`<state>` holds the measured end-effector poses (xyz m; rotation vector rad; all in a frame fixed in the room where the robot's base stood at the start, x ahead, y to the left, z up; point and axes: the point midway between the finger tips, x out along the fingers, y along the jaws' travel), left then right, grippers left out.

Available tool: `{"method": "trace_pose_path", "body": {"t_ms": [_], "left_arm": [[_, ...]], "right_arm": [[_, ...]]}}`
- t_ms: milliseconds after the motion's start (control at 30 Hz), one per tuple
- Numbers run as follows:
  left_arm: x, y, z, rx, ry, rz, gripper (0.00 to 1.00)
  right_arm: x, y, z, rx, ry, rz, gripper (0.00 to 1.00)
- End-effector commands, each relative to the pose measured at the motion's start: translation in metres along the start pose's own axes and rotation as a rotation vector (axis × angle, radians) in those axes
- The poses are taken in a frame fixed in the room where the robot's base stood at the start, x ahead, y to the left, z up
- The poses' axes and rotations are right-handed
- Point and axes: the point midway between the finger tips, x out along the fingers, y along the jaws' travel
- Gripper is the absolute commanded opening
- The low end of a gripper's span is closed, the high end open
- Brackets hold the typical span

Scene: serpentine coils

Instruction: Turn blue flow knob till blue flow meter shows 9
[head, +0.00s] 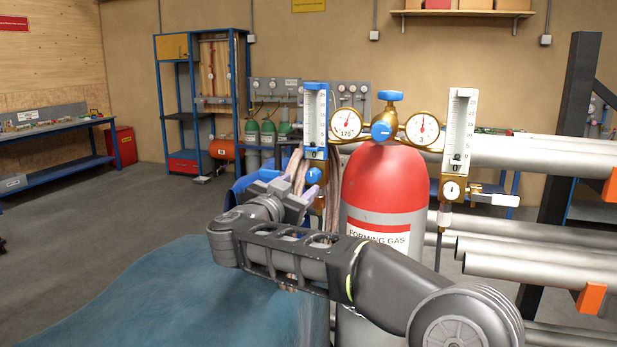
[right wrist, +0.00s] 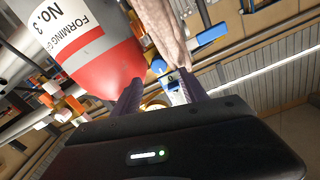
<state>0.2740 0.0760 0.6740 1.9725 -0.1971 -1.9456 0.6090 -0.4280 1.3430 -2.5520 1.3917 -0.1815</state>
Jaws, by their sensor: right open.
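The blue flow meter (head: 315,115) is an upright blue-framed tube with a white scale, left of the red-topped forming gas cylinder (head: 383,185). Its reading is too small to tell. The round blue flow knob (head: 312,174) sits just below it. My right gripper (head: 306,184) is open, with its fingers close to the knob's left and lower side. I cannot tell whether they touch it. In the right wrist view, both fingers (right wrist: 161,93) stand apart with a brass part (right wrist: 157,103) between and beyond them. My left gripper is not in view.
Two round gauges (head: 347,122) and a blue regulator knob (head: 381,130) top the cylinder. A second, white-framed flow meter (head: 460,125) stands to the right. Coiled hoses (head: 299,172) hang behind my right gripper. Grey pipes (head: 540,232) lie at the right. The floor at left is open.

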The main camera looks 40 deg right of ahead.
Motion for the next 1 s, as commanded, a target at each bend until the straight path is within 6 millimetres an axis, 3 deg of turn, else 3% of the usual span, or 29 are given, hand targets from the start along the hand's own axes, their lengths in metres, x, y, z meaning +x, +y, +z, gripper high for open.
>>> {"method": "trace_pose_path", "body": {"t_ms": [500,867,1000], "left_arm": [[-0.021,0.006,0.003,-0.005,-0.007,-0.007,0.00],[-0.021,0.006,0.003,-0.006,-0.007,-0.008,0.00],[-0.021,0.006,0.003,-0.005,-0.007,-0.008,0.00]], "right_arm": [[0.068,0.000,-0.002,0.000,0.000,0.001,0.51],[0.073,0.000,0.000,0.000,0.000,0.000,0.50],[0.073,0.000,0.000,0.000,0.000,0.000,0.39]]}}
